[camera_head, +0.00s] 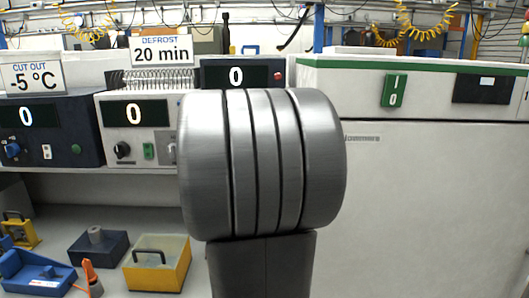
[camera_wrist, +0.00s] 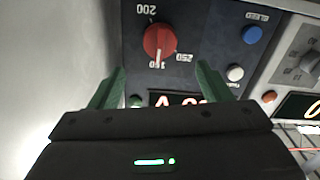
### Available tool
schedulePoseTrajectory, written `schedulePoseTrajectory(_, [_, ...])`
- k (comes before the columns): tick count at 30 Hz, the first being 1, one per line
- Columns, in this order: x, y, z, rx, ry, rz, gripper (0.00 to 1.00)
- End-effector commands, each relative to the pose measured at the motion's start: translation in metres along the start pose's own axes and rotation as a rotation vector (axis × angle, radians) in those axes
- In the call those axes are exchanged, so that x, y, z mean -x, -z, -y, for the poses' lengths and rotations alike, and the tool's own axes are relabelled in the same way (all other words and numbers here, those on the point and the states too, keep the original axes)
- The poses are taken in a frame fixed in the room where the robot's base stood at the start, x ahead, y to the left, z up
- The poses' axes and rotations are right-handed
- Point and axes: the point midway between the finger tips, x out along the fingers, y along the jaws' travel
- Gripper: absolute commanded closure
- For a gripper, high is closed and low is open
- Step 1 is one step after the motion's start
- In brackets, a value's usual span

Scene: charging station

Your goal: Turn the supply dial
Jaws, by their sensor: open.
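In the wrist view a round red dial (camera_wrist: 160,40) sits on a dark panel, which appears upside down. Its white pointer line points down the picture, toward a label that seems to read 150. Labels 200 and 250 stand around it. No supply label is readable. My gripper (camera_wrist: 160,68) is open, with its two green fingers apart, one on each side below the dial in the picture. Nothing is between the fingers, and they do not visibly touch the dial. A lit red display (camera_wrist: 180,99) is partly hidden behind the gripper. My gripper is hidden in the head view.
A blue button (camera_wrist: 252,34) and a white button (camera_wrist: 235,73) sit beside the dial. In the head view my arm covers the middle. A dark blue unit (camera_head: 60,125) and white unit (camera_head: 160,108) stand left, a large white cabinet (camera_head: 430,200) right.

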Motion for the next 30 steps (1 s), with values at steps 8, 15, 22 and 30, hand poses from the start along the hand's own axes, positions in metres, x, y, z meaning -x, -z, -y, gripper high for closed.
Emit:
schedulePoseTrajectory(8, [-0.048,0.001,0.000,0.000,0.000,0.001,0.29])
schedulePoseTrajectory(15, [-0.077,0.001,0.000,0.000,0.001,0.001,0.29])
schedulePoseTrajectory(22, [-0.087,0.000,0.000,-0.001,0.001,0.000,0.29])
schedulePoseTrajectory(30, [-0.087,0.000,0.000,-0.001,0.001,0.000,0.36])
